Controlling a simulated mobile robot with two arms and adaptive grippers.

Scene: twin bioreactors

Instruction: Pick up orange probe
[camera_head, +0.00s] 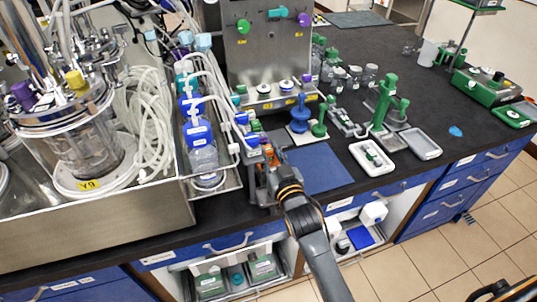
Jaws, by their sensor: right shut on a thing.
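My right gripper (263,160) is over the bench edge, right of the steel tray with the bioreactor and bottles. It is shut on a small orange thing (256,127), which looks like the orange probe. The fingers and the things around it hide most of the probe. Other small probe-like pieces with blue, green and purple ends (241,118) stand in a row just behind and left of the gripper.
The glass bioreactor (85,145) and coiled tubing stand in a steel tray (90,222) at left. A steel control panel (268,45) stands behind. A blue mat (318,168) right of the gripper is clear. White trays (372,157) lie further right.

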